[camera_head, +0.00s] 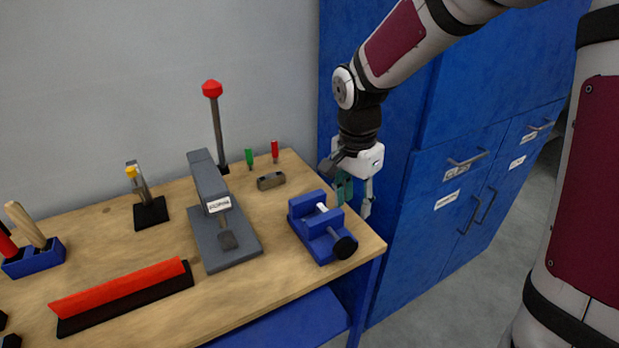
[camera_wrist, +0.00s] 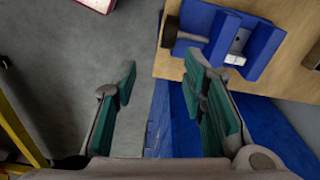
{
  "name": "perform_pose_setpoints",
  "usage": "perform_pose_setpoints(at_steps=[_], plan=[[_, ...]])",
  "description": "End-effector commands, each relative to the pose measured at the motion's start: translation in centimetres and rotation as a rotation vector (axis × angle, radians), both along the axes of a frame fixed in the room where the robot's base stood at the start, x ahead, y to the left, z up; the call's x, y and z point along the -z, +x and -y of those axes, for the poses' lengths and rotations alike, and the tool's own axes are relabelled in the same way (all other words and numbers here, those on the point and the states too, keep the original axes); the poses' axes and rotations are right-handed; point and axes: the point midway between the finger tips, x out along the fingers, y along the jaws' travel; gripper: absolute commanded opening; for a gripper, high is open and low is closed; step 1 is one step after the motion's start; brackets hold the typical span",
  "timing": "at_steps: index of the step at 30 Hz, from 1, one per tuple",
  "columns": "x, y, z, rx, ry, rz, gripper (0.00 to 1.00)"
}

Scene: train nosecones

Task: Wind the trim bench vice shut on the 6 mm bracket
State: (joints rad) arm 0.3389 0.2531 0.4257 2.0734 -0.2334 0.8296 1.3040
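The blue bench vice (camera_head: 311,226) stands at the bench's right front corner; it also shows at the top of the wrist view (camera_wrist: 202,20). Its dark round handle (camera_head: 345,247) is on a grey screw at the front, and the handle shows at the vice's left in the wrist view (camera_wrist: 169,32). A small pale piece, apparently the bracket (camera_wrist: 238,42), is between the jaws; whether the jaws touch it I cannot tell. My gripper (camera_head: 355,198) is off the bench's right edge, beside the vice. Its teal-padded fingers are apart and empty (camera_wrist: 165,85), clear of the handle.
A grey press (camera_head: 205,180) with a red-knobbed lever (camera_head: 212,89) stands left of the vice. A small brown block (camera_head: 271,181) and green and red tools are behind. A red-and-black bar (camera_head: 120,290) lies front left. Blue cabinets (camera_head: 440,210) stand close on the right.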

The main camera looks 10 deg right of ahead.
Motion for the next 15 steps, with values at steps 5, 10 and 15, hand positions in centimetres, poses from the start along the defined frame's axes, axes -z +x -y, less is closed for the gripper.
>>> perform_pose_setpoints(at_steps=[5,10,15], plan=[[1.5,1.0,-0.5,0.137,0.053,-0.017,0.38],[2.4,1.5,-0.8,0.184,0.07,-0.021,0.38],[4.2,1.5,-0.8,0.186,0.069,-0.024,0.38]])
